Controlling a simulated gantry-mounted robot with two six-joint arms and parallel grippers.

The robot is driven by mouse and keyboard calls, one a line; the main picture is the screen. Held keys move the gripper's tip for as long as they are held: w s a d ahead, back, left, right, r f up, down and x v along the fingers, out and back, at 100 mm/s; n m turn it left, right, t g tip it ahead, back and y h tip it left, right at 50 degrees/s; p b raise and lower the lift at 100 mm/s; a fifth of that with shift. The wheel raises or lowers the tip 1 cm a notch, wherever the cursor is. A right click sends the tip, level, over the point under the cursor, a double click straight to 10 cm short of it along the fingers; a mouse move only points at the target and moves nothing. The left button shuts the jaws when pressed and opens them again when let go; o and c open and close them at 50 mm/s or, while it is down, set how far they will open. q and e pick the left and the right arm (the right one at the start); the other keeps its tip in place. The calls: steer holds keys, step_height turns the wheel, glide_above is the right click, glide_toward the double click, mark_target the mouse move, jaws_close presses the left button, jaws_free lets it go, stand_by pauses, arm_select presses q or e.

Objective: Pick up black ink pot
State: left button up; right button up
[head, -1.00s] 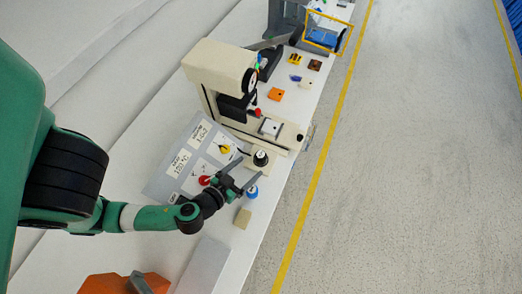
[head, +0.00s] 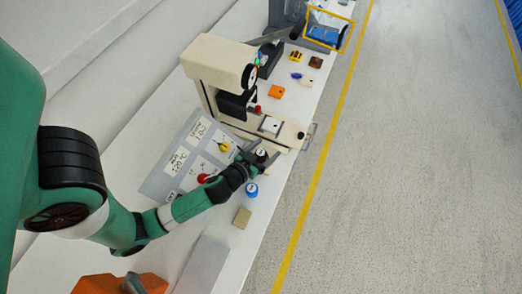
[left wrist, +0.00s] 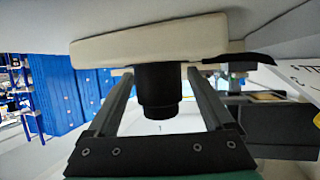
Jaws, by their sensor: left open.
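The black ink pot (head: 261,155) stands on the front end of the machine's cream base. In the left wrist view, which looks upside down, the pot (left wrist: 157,88) is a dark cylinder with a narrower end, between my two fingers. My left gripper (head: 254,153) is open around the pot. The wrist view shows a gap between the pot and each finger (left wrist: 160,92), so I am not holding it. In the head view, part of the pot is hidden by the gripper. My right gripper is not in view.
The cream machine (head: 220,62) rises just behind the pot. A sloped panel with a yellow knob (head: 224,146) and a red knob (head: 203,178) lies to the left. A blue pot (head: 251,190) and a tan block (head: 242,216) stand close in front, near the table edge.

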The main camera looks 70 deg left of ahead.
arm_select(q)
jaws_close()
stand_by(0.4)
step_height(320, 180, up, 10)
steer(key=p, duration=0.5)
